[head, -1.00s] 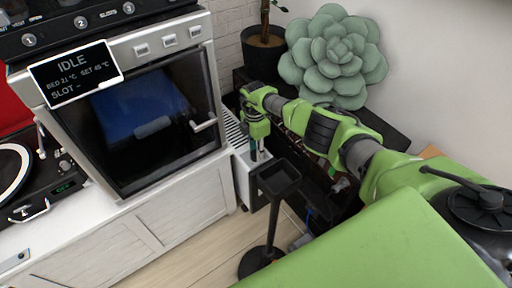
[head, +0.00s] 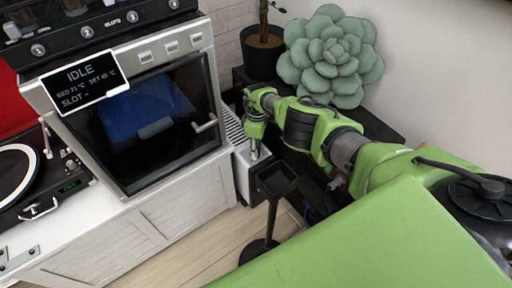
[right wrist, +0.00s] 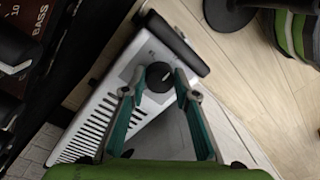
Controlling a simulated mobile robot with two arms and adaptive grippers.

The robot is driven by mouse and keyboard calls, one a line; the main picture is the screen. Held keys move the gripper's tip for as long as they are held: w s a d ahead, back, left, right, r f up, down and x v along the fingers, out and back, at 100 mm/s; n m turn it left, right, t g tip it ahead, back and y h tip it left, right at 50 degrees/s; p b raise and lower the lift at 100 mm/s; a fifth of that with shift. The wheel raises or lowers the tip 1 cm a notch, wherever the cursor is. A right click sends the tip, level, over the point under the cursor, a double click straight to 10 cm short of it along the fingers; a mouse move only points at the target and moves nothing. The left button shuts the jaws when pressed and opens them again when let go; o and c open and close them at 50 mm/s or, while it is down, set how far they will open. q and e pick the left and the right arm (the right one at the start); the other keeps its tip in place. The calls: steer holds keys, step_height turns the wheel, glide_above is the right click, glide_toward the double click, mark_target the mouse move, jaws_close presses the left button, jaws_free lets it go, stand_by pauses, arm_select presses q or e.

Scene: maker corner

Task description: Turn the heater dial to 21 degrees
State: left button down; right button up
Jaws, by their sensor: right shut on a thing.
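The heater (head: 243,172) is a white slatted unit on the floor, right of the white cabinet. In the right wrist view its white top (right wrist: 128,92) shows dark slots and a round dark dial (right wrist: 159,72). My right gripper (right wrist: 158,82) has one teal finger on each side of the dial and is shut on it. In the head view the right gripper (head: 254,152) points down onto the heater's top, and the dial is hidden there. The dial's setting cannot be read. My left gripper is in neither view.
A black stand with a small tray (head: 277,180) stands close in front of the heater. An oven-like machine (head: 150,120) with an IDLE sign is to the left. A dark shelf (head: 385,128) with a large succulent (head: 333,55) is behind my right arm.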

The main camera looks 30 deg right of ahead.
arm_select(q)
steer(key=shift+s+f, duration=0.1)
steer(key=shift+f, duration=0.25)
arm_select(e)
steer(key=shift+w+m, duration=0.1)
steer(key=shift+m, duration=0.3)
steer(key=o, duration=1.1)
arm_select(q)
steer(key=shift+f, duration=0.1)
